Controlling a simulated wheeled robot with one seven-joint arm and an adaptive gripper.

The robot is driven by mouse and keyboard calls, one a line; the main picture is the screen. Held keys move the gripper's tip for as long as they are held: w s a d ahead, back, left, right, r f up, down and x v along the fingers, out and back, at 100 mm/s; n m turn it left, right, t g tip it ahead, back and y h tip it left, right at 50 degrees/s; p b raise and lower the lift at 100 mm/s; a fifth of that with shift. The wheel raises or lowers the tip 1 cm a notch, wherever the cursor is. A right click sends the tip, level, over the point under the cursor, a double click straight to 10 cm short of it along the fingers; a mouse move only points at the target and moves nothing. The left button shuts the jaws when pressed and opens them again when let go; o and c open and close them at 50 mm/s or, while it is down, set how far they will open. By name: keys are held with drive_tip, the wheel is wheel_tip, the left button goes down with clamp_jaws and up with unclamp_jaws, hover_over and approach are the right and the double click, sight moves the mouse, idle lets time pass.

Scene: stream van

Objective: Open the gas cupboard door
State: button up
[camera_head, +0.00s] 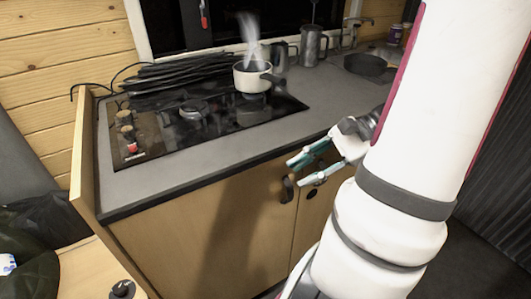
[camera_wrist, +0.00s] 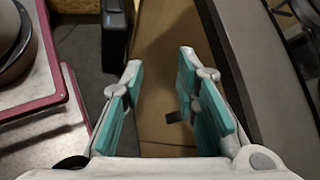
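The wooden cupboard front under the counter has a wide left door (camera_head: 205,235) and a narrower right door (camera_head: 318,212). Both look shut. A dark curved handle (camera_head: 287,189) is at the left door's upper right edge, and a smaller dark handle (camera_head: 311,193) is on the right door. No label shows which is the gas cupboard. My gripper (camera_head: 297,174) is open and empty, in front of the handles just below the counter edge. In the wrist view its fingers (camera_wrist: 160,64) are apart, with a dark handle (camera_wrist: 174,117) partly showing beside the right finger.
The counter edge (camera_head: 215,188) runs just above the doors. On the counter are a black hob (camera_head: 215,128), a steaming pot (camera_head: 252,77), metal jugs and a dark pan (camera_head: 366,65). A wooden side panel (camera_head: 84,160) stands at the left. My arm hides the right side.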

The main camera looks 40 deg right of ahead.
drive_tip(key=s+d+f+m+t+h+b, duration=0.95)
drive_tip(key=s+d+f+m+t, duration=0.2)
drive_tip(key=d+f+m, duration=0.4)
drive_tip(key=w+b, duration=0.3)
drive_tip(key=w, duration=1)
drive_tip(key=shift+f+b, duration=0.35)
drive_tip(key=shift+w+n, duration=0.1)
drive_tip(key=shift+n, duration=0.15)
clamp_jaws()
